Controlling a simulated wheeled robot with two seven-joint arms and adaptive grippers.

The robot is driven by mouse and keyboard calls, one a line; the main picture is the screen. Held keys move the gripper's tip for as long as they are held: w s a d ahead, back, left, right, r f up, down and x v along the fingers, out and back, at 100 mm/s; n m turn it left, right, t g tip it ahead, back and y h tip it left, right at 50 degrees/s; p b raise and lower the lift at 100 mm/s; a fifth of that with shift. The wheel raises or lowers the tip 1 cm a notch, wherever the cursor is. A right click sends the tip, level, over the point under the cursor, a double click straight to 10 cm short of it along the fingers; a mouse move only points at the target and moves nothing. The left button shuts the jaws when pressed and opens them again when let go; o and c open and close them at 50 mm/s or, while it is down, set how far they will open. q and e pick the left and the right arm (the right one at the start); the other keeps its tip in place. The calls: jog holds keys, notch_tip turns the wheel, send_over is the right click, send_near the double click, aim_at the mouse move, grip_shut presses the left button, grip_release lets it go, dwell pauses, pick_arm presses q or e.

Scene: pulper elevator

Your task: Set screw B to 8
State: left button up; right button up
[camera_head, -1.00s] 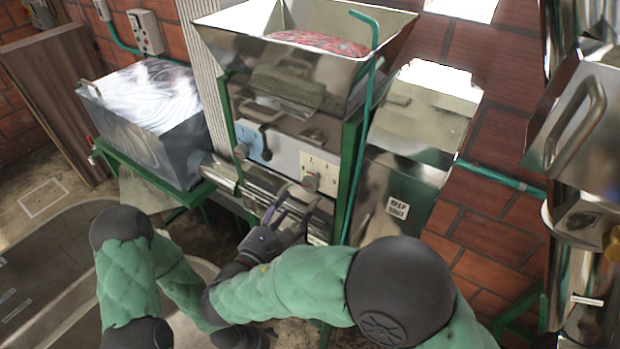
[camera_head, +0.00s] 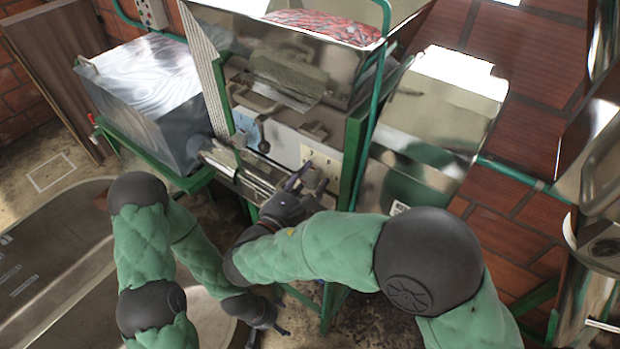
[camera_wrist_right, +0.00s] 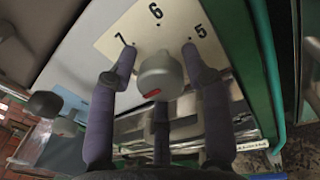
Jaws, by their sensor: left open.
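A cream dial plate (camera_head: 338,162) is on the front of the machine. The right wrist view shows this plate (camera_wrist_right: 140,30) with the numbers 7, 6 and 5. A grey knob (camera_wrist_right: 160,75) stands on it, with a red mark on its lower left, away from these numbers. No letter is readable, so I cannot confirm it is screw B. My right gripper (camera_head: 302,182) is at the knob. In its wrist view the gripper (camera_wrist_right: 158,65) is open, its fingers on either side of the knob with gaps showing. My left gripper (camera_head: 272,322) is low, apart from the machine.
A blue dial plate (camera_head: 245,124) with its own knob (camera_head: 263,147) is left of the cream one. A metal hopper (camera_head: 330,75) is above. A green pipe (camera_head: 372,95) runs beside the dials. A metal box (camera_head: 150,90) stands left.

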jog(key=c, duration=0.5)
jog(key=shift+c, duration=0.2)
jog(key=shift+m+b, duration=0.3)
jog(key=shift+b, duration=0.25)
jog(key=shift+w+r, duration=0.1)
jog(key=o, duration=1.1)
jog(key=shift+o, duration=0.3)
jog(key=shift+d, duration=0.1)
